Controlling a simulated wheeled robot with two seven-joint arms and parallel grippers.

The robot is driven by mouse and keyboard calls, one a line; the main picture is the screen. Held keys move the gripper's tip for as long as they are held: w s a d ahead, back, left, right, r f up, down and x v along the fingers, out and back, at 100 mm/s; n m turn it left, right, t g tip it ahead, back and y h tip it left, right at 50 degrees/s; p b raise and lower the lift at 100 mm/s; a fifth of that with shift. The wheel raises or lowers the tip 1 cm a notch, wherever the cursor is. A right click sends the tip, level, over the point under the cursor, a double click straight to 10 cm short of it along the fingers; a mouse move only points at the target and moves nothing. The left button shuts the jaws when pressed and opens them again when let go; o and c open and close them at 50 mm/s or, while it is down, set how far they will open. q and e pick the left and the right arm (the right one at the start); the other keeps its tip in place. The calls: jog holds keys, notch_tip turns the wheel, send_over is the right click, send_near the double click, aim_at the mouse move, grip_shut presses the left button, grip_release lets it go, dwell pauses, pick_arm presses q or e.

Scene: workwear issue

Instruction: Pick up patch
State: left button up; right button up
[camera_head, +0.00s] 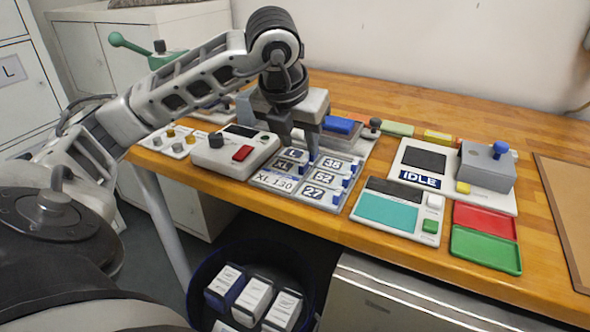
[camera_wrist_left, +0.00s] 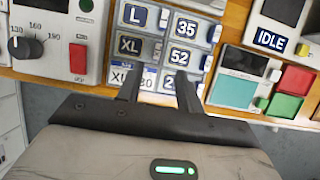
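A grey board (camera_head: 258,183) on the wooden table carries label patches in two columns, with blue tabs at their right sides. The labels include L, 35, XL (camera_head: 281,166), 52 (camera_head: 322,180), XL 130 (camera_head: 275,181) and 27 (camera_head: 313,191). My left gripper (camera_head: 300,153) points down over the board. In the left wrist view, the left gripper (camera_wrist_left: 158,92) is open, its two dark fingers apart over the lower rows. Whether the fingertips touch the board cannot be told. My right gripper is not in view.
Left of the board stands a device with a knob and red button (camera_head: 242,153). To the right are a teal-screened device (camera_head: 388,210), a red and green tray (camera_head: 486,249) and an IDLE unit (camera_head: 420,179). A dark bin (camera_head: 311,262) with boxes stands below the table edge.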

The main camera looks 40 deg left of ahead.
aim_at(304, 163)
pick_arm(q)
jog(key=shift+a+x, duration=0.1)
jog(key=shift+x, duration=1.6)
jog(key=shift+a+x, duration=0.15)
jog(key=shift+x, duration=1.55)
jog(key=shift+w+r, duration=0.1)
jog(key=shift+w, duration=0.05)
grip_shut()
